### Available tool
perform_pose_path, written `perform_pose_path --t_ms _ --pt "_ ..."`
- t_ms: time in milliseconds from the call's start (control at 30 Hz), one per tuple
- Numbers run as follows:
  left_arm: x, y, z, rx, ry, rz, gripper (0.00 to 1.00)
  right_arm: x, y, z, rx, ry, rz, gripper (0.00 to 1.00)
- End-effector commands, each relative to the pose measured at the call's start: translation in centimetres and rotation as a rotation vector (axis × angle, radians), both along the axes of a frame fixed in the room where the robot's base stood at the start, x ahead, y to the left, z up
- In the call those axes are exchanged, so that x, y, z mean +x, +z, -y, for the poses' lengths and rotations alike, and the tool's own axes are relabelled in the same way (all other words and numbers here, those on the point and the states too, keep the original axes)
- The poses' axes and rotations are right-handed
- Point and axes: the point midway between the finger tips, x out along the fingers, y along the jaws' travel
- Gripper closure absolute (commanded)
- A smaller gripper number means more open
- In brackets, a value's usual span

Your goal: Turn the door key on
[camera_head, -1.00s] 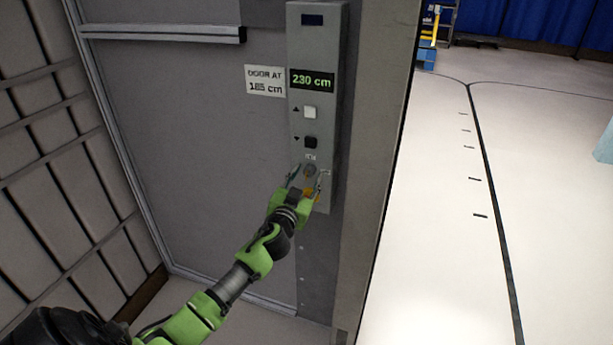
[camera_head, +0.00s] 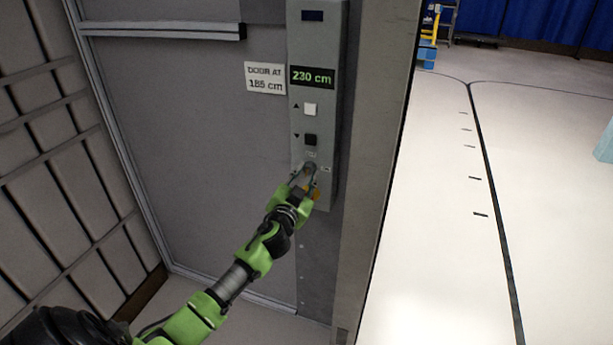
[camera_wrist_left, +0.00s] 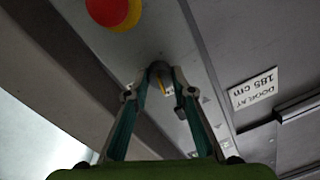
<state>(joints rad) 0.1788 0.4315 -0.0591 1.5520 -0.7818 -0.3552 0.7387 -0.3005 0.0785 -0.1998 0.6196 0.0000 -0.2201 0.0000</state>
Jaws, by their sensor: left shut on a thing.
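The door key (camera_wrist_left: 161,76) sits in its lock on the grey control panel (camera_head: 318,45), below the white and black buttons. My left gripper (camera_head: 308,170) is at the panel, its fingers closed around the key. In the left wrist view the fingertips (camera_wrist_left: 160,72) meet on either side of the key. The key's exact angle is hard to tell. My right gripper shows in neither view.
The display (camera_head: 312,78) reads 230 cm. A sign (camera_head: 265,78) beside it reads "DOOR AT 185 cm". A red and yellow emergency button (camera_wrist_left: 115,10) is close to the gripper. Open floor (camera_head: 430,240) lies to the right.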

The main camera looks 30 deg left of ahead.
Motion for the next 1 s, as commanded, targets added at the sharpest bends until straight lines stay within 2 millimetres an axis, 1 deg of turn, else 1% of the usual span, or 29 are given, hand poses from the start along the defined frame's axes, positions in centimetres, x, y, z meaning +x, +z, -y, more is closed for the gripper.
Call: perform_pose_path --t_ms 33,400,1000 --pt "0.0 -0.1 0.1 0.037 -0.001 -0.008 0.98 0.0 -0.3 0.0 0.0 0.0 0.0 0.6" --pt "0.0 -0.1 0.0 0.378 -0.001 -0.09 0.98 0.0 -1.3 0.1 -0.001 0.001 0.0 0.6" --pt "0.0 -0.1 0.0 0.932 -0.002 -0.223 0.98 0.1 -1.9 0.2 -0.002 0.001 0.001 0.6"
